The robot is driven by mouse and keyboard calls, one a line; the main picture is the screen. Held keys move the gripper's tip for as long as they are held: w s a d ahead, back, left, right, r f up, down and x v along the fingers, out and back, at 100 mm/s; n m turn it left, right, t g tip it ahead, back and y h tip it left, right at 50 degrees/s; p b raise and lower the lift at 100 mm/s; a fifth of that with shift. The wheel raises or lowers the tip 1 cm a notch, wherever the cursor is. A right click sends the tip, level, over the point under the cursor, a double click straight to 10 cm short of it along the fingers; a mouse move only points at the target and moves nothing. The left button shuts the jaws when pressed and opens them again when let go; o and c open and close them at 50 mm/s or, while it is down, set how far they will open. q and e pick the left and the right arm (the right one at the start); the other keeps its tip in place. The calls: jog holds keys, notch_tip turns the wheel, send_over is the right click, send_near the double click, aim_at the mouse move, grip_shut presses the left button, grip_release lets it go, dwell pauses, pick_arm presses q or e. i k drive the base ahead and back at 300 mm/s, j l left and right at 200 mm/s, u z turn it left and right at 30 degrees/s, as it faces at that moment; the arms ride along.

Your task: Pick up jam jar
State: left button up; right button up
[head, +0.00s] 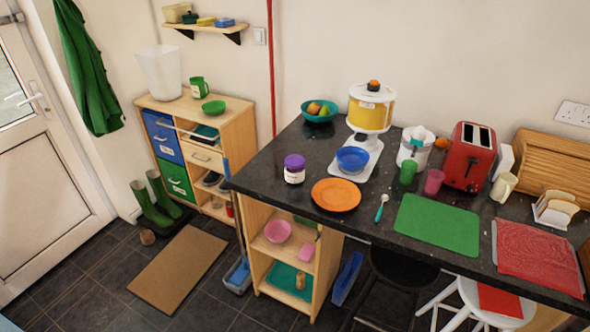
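The jam jar (294,176) stands upright on the dark granite counter (265,190), near its left end. It is a small jar with a purple lid and a pale label. An orange plate (336,195) lies just to its right, apart from it. Nothing covers the jar. Neither of my grippers shows in the head view.
A juice dispenser (371,110) with a blue bowl (353,160) at its foot stands behind the plate. A fruit bowl (320,111) is further back. A green mat (437,224) and red toaster (470,157) are to the right. A blue-headed mop (238,274) leans at the counter's left end.

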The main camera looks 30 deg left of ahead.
aim_at(293, 177)
jog(key=i+j, duration=0.1)
jog(key=j, duration=0.25)
jog(key=i+j, duration=0.1)
jog(key=j, duration=0.3)
jog(key=i+j, duration=0.1)
jog(key=j, duration=0.25)
jog(key=i+j, duration=0.1)
jog(key=j, duration=0.25)
jog(key=i+j, duration=0.1)
jog(key=j, duration=0.3)
jog(key=u, duration=0.05)
